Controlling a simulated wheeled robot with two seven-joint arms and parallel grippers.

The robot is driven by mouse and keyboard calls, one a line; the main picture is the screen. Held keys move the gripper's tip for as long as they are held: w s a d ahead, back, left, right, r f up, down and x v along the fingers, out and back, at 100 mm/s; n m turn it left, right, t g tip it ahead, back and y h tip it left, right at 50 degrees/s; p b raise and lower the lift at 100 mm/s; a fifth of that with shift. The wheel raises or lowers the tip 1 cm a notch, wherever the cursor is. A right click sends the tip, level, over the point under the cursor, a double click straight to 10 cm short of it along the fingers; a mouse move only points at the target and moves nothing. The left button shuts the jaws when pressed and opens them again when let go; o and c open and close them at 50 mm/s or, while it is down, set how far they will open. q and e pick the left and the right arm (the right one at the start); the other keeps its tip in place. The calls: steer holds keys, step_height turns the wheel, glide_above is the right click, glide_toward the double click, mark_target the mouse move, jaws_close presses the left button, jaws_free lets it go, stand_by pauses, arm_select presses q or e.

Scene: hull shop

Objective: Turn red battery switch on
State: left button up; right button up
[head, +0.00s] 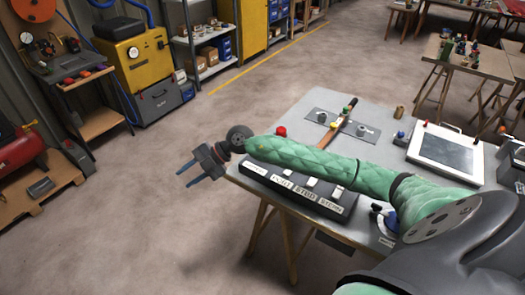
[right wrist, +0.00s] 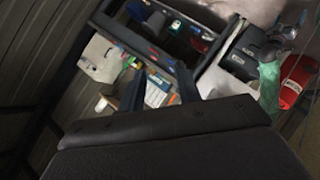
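A red knob (head: 281,131), which looks like the battery switch, stands on the grey workbench (head: 300,108), just behind my right arm's green sleeve in the head view. Its lower part and base are hidden, so I cannot tell its setting. My right gripper (head: 183,180) is off the bench's left edge, above the floor and well to the left of the knob. Its two blue fingers are apart with nothing between them. In the right wrist view the gripper's dark fingers (right wrist: 160,75) also stand apart; the knob is not recognisable there. My left gripper is not in view.
A black labelled switch panel (head: 325,201) lies along the bench's front edge, partly under my right arm. A grey plate (head: 318,117) with round knobs and a wooden-handled tool (head: 338,129) lies behind the arm. A framed screen (head: 445,150) is at the right.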

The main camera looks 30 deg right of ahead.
steer(key=w+d+m+g+h, duration=0.1)
steer(key=d+h, duration=0.3)
steer(key=d, duration=0.5)
steer(key=w+d+m+h, duration=0.1)
steer(key=d+h, duration=0.3)
steer(key=d, duration=0.6)
steer(key=w+d+m+g+h, duration=0.1)
steer(key=d+h, duration=0.3)
steer(key=d, duration=0.6)
steer(key=shift+w+d+f+m+g, duration=0.2)
steer(key=shift+w+m+g, duration=0.15)
steer(key=shift+w, duration=0.2)
steer(key=shift+d+f, duration=0.1)
step_height(320, 180, down, 6)
steer(key=p, duration=0.2)
steer(key=shift+p, duration=0.4)
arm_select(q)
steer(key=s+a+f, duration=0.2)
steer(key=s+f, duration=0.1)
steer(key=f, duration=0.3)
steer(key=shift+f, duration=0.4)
arm_select(e)
steer(key=shift+f, duration=0.7)
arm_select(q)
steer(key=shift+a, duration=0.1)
arm_select(e)
jaws_close()
